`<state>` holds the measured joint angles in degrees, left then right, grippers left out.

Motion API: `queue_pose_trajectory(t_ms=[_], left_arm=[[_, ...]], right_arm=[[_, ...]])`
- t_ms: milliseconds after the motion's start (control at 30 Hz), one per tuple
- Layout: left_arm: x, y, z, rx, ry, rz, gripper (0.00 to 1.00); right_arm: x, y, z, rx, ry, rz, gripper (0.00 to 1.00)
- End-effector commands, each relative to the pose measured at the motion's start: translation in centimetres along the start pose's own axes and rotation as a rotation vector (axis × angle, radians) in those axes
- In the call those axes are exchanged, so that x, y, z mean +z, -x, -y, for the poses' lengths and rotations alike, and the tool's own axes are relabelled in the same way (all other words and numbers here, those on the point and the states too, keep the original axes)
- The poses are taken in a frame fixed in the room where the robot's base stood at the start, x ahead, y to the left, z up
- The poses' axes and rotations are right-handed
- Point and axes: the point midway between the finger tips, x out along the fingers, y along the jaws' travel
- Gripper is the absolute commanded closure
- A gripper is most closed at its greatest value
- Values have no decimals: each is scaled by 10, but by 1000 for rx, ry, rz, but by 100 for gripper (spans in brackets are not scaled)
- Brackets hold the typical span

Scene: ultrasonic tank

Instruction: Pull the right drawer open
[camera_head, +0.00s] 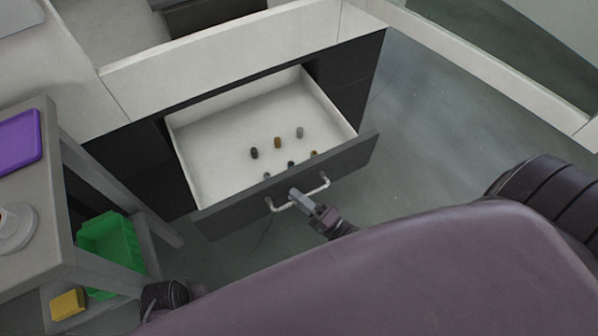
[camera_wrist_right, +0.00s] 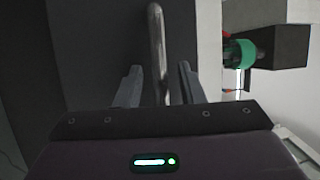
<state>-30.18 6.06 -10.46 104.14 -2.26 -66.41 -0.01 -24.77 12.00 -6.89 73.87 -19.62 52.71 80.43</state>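The drawer (camera_head: 222,182) stands well out of the dark cabinet, its white inside showing. Its dark front panel (camera_head: 350,160) carries a pale bar handle (camera_head: 324,184). My right gripper (camera_head: 299,196) is at the handle, near the middle of the bar. In the right wrist view the handle (camera_wrist_right: 156,40) passes between the two fingers of my right gripper (camera_wrist_right: 160,84), with a gap on each side, so the fingers are open around it. My left gripper does not show in either view.
Several small dark, brown and grey cylinders (camera_head: 278,143) stand in the drawer. A grey table (camera_head: 50,190) with a purple tray (camera_head: 20,140) is at the left. A green bin (camera_head: 112,250) and a yellow block (camera_head: 68,304) sit below. The floor (camera_head: 440,120) right of the drawer is clear.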

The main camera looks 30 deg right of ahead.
Motion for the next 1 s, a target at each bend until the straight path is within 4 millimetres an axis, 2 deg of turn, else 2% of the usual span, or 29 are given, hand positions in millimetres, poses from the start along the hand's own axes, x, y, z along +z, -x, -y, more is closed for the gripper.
queue_pose_trajectory(t_ms=[267,700,833,1000], left_arm=[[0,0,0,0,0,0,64],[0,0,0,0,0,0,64],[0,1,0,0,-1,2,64],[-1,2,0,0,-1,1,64]], right_arm=[[0,3,0,0,1,0,65],[0,68,-1,2,1,0,65],[0,77,0,1,0,0,65],[0,78,0,0,0,0,65]])
